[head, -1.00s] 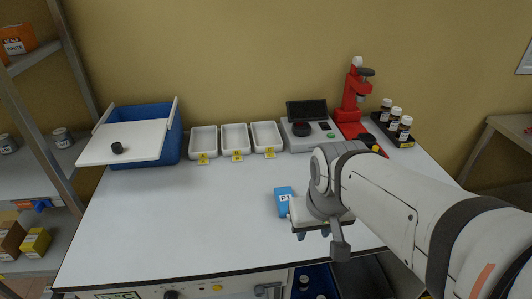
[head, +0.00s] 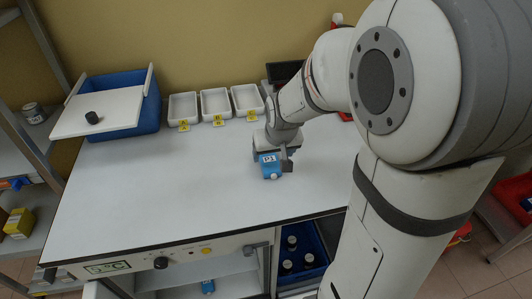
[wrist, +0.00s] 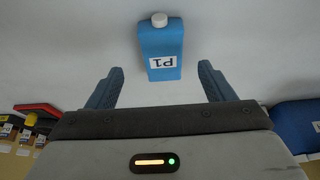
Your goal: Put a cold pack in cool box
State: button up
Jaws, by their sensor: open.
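A blue cold pack (head: 271,166) with a white cap and a "P1" label is on the white table. It also shows in the wrist view (wrist: 161,45), cap away from me. My gripper (head: 272,158) is at the pack's far side, low over the table. In the wrist view my gripper (wrist: 160,78) is open, one finger on each side of the pack's near end, with gaps on both sides. The blue cool box (head: 146,112) stands at the back left. Its white lid (head: 98,112) with a black knob sits shifted to the front left, leaving part of the box uncovered.
Three white trays (head: 215,103) with yellow labels stand along the back, right of the cool box. The left and middle table (head: 150,190) is clear. Below the front edge are a panel (head: 108,267) reading 5°C and a blue crate (head: 312,258) with dark bottles.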

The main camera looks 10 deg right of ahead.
aim_at(270, 162)
jog(key=shift+a+x, duration=0.2)
jog(key=shift+x, duration=2.5)
jog(key=shift+c, duration=0.3)
jog(key=shift+r, duration=0.1)
jog(key=c, duration=1.2)
